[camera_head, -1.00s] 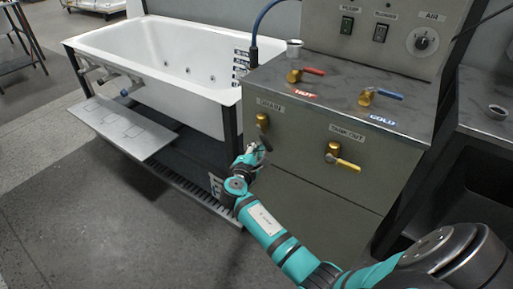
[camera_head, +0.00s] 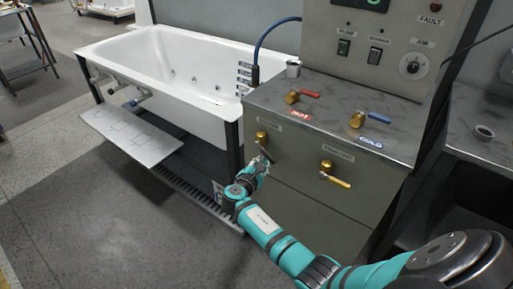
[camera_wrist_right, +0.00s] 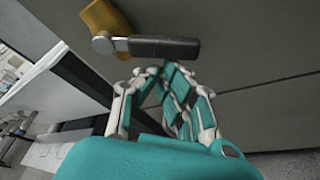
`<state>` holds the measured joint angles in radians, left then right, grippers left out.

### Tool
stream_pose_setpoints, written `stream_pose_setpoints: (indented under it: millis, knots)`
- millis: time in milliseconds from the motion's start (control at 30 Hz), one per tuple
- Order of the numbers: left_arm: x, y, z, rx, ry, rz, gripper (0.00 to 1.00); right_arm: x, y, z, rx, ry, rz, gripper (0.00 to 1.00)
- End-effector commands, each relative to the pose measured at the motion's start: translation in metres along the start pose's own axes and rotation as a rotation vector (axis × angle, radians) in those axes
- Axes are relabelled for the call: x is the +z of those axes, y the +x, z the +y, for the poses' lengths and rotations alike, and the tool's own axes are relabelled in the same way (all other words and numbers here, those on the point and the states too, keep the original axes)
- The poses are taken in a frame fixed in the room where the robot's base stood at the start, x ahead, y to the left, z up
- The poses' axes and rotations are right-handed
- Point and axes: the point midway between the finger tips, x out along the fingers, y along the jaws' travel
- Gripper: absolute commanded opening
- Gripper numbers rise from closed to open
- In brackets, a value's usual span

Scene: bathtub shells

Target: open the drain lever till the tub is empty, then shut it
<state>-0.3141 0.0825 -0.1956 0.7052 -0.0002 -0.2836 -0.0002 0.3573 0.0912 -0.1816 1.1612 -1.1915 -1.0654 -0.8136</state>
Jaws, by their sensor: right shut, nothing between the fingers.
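The drain valve (camera_head: 261,137) is a brass body on the grey cabinet front, at the corner by the tub. Its dark lever (camera_head: 267,154) slants down to the right; in the right wrist view the lever (camera_wrist_right: 165,47) lies across the top, joined to the brass body (camera_wrist_right: 105,20). My right gripper (camera_head: 262,165) is shut and empty, just below the lever. In the wrist view its fingertips (camera_wrist_right: 165,70) are close under the lever; contact cannot be told. The white tub (camera_head: 130,48) stands behind left; I cannot make out water in it. My left gripper is out of view.
A brass valve with a yellow lever (camera_head: 338,180) is right of the drain valve. Red (camera_head: 303,94) and blue (camera_head: 373,117) levers are on the cabinet top. A white panel (camera_head: 130,135) juts out before the tub. Open floor (camera_head: 90,220) lies at front left.

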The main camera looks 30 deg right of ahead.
Motion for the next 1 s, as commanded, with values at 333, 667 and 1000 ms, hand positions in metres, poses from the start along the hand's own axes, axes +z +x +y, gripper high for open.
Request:
stream_pose_setpoints:
  millis: [333,667,1000]
  knots:
    - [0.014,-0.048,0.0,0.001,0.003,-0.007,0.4,0.016,-0.009,-0.002,-0.09,-0.257,0.001,0.0]
    - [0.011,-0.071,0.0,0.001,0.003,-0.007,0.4,0.025,-0.012,-0.002,-0.134,-0.386,0.001,0.0]
    - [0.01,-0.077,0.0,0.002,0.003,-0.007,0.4,0.028,-0.013,-0.003,-0.136,-0.389,0.001,0.0]
